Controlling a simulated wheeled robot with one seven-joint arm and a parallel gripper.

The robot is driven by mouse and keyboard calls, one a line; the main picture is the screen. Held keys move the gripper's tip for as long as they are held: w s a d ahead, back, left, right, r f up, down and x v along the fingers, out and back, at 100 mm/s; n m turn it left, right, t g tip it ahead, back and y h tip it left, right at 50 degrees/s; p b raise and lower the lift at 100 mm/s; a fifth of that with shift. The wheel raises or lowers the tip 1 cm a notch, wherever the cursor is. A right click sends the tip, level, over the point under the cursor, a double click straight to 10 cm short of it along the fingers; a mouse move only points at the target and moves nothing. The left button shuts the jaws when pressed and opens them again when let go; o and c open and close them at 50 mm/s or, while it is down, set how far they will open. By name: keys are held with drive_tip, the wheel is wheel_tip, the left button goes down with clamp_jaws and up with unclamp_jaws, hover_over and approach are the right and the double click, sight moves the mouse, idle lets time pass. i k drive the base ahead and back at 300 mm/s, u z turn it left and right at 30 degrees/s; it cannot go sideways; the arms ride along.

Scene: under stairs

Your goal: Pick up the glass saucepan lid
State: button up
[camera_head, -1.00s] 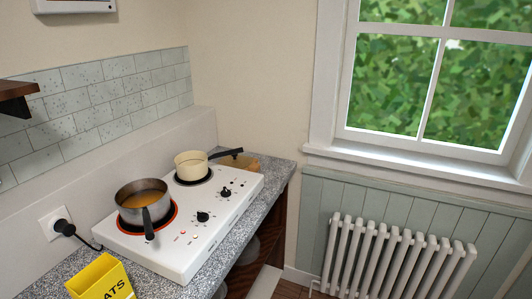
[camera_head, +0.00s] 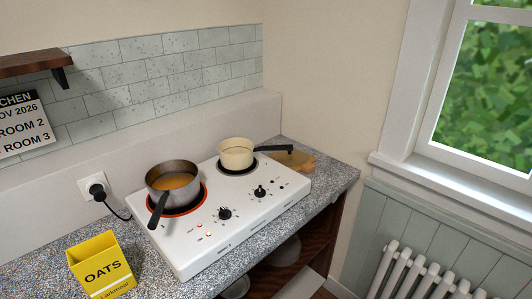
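I cannot make out a glass saucepan lid for certain. A steel saucepan (camera_head: 160,182) with orange-brown contents stands uncovered on the front left hotplate, which glows red at its rim. A cream saucepan (camera_head: 236,155) with pale contents stands uncovered on the back right hotplate. A greyish rounded object (camera_head: 286,251) sits in the open shelf under the counter, and another rounded object (camera_head: 236,289) shows partly at the bottom edge; I cannot tell what either is. My gripper is not in view.
The white hob (camera_head: 212,250) rests on the speckled counter (camera_head: 332,178). A yellow oats box (camera_head: 100,266) stands front left. A wooden board (camera_head: 300,159) lies at the far right end. A plug and cable (camera_head: 97,191) sit left. A radiator (camera_head: 420,275) stands right.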

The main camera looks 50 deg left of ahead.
sight(298, 157)
drive_tip(key=u, duration=0.85)
drive_tip(key=i, duration=0.75)
drive_tip(key=u, duration=0.9)
